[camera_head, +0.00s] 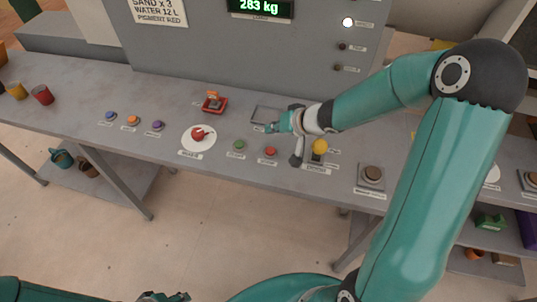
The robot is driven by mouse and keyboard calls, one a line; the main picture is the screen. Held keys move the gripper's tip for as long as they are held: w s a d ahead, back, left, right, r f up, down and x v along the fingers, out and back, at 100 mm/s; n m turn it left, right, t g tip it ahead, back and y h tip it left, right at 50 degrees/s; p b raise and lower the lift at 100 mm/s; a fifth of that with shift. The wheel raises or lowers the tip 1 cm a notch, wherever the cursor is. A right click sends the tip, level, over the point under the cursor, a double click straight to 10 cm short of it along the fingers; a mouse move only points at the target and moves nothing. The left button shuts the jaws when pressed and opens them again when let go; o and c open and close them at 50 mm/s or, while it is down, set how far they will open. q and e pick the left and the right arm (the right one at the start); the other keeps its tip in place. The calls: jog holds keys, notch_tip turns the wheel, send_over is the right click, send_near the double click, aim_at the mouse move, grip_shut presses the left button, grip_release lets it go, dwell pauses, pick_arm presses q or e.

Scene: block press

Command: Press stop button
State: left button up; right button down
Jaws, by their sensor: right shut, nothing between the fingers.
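A small red button (270,151) with a label below sits near the front edge of the grey bench. A green button (239,144) is just to its left. The labels are too small to read, so which is the stop button is not certain from text. My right gripper (274,127) is shut and empty, above the bench just behind the red button and apart from it in the picture. What looks like my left gripper (165,296) is cut off at the bottom edge; its jaws cannot be made out.
A red knob (197,134) on a white disc stands left of the green button. A yellow knob (319,147) is right of the gripper. Blue, orange and purple buttons (133,120) are further left. A red switch (215,103) is behind. A grey panel (220,55) rises at the back.

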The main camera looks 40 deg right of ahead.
jog(key=b, duration=0.5)
send_over(267, 148)
jog(key=s, duration=0.2)
jog(key=f, duration=0.5)
jog(key=shift+w+d, duration=0.1)
jog(key=shift+d, duration=0.2)
jog(key=shift+f+b, duration=0.4)
jog(key=shift+f, duration=0.4)
jog(key=shift+f, duration=0.1)
jog(key=shift+f, duration=0.25)
jog(key=shift+f+b, duration=0.55)
dwell(0.6)
jog(key=shift+r+p, duration=0.95)
jog(key=shift+p, duration=0.25)
